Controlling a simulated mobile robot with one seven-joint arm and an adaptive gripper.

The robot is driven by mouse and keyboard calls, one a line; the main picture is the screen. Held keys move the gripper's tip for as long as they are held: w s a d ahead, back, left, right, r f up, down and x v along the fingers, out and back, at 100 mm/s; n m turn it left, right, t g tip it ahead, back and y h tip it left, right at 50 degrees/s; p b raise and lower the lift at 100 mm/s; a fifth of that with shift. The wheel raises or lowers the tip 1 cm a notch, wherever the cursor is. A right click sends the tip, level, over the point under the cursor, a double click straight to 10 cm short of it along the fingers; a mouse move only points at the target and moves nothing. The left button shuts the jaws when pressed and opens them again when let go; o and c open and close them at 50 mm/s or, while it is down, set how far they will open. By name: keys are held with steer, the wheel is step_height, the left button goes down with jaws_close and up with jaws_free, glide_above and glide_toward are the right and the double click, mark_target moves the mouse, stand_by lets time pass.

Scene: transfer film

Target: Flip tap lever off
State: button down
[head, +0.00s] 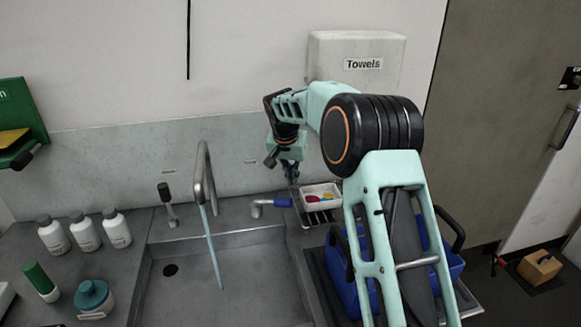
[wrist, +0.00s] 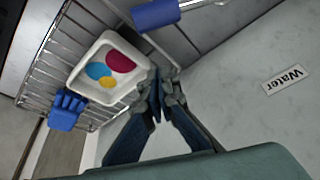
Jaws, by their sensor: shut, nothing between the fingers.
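The tap lever (head: 277,203) has a blue grip on a short metal body and lies roughly level at the sink's back right. Its blue grip also shows at the top of the wrist view (wrist: 155,13). The curved metal spout (head: 205,165) stands at the back of the sink, with a pale blue water stream (head: 213,250) running down from it. My gripper (head: 292,182) points down near the back wall, behind and slightly right of the lever. In the wrist view its fingers (wrist: 158,90) are together and empty, apart from the blue grip.
A white tray (head: 337,190) with coloured pieces sits on a wire rack (wrist: 45,75) right of the lever. A black-handled lever (head: 165,194) stands left of the spout. White bottles (head: 86,235) stand farther left. A blue crate (head: 358,290) is at right. A towel dispenser (head: 340,50) hangs above.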

mark_target(273, 201)
steer(key=shift+x, duration=1.15)
steer(key=shift+s+a+f, duration=0.1)
steer(key=shift+s+a, duration=0.1)
steer(key=shift+s, duration=0.4)
steer(key=shift+s+a+f, duration=0.1)
steer(key=shift+s+a, duration=0.1)
steer(key=shift+s, duration=0.45)
steer(key=shift+s+a+f, duration=0.1)
steer(key=shift+s+a, duration=0.05)
steer(key=shift+s, duration=0.45)
steer(key=shift+s+f, duration=0.1)
steer(key=shift+s, duration=0.05)
